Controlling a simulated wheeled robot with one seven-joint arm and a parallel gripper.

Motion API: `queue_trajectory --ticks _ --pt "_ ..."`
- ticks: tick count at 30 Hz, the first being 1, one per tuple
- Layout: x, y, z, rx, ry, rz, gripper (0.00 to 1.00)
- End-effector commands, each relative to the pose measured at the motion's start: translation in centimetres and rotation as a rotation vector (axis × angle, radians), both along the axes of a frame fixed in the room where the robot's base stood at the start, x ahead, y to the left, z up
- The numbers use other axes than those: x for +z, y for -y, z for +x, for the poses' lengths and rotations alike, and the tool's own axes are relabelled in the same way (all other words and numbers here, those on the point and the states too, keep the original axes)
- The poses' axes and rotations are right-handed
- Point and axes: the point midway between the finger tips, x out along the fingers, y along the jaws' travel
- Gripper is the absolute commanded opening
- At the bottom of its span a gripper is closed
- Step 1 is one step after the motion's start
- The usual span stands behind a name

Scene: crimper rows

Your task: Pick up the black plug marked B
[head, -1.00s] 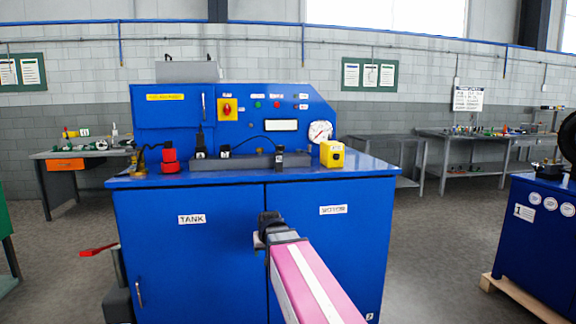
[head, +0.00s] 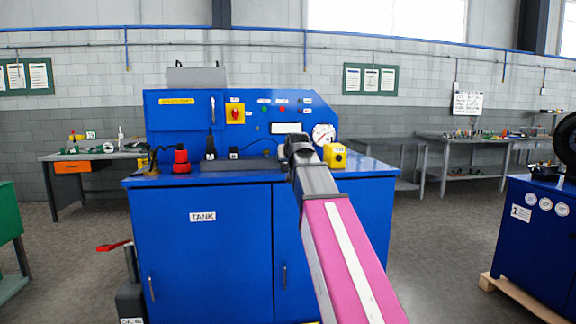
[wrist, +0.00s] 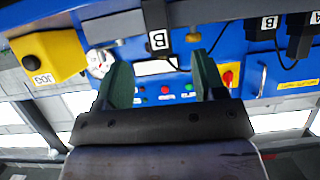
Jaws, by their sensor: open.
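In the wrist view, a black plug with a white label reading B (wrist: 155,16) stands ahead of my gripper (wrist: 161,66), roughly in line with the gap between the two green fingers. The fingers are apart, with nothing held between them. A second black plug (wrist: 262,33), farther right, also has a label that looks like B. A third black plug (wrist: 299,42) beside it has a label that looks like A. In the head view, my gripper (head: 298,142) hides the nearest plug. Two black plugs show to its left, one tall (head: 210,150) and one short (head: 234,153).
The plugs stand by a grey block (head: 240,164) on the blue cabinet (head: 160,181). A yellow box with a black button (head: 335,156) stands right of my gripper, and a red connector (head: 181,160) at left. The upright panel (head: 180,118) rises behind.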

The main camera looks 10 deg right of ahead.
Motion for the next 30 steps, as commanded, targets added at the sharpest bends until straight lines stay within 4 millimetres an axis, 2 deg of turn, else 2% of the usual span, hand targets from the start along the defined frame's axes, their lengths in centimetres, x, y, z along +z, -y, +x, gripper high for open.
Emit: queue_trajectory --ticks 1,3,7,11,18,26,30 --pt "1.4 0.0 0.1 0.0 0.022 0.0 0.64" --pt "2.6 0.0 0.1 0.0 0.041 0.0 0.64" --pt "3.4 0.0 0.3 0.0 0.056 0.0 0.64" --pt "3.0 0.0 1.4 0.0 0.056 0.0 0.64" --pt "1.7 -0.1 4.6 0.0 0.055 0.0 0.64" --pt "1.0 -0.1 6.1 0.0 0.055 0.0 0.64" --pt "0.3 -0.1 8.0 0.0 0.054 0.0 0.64"
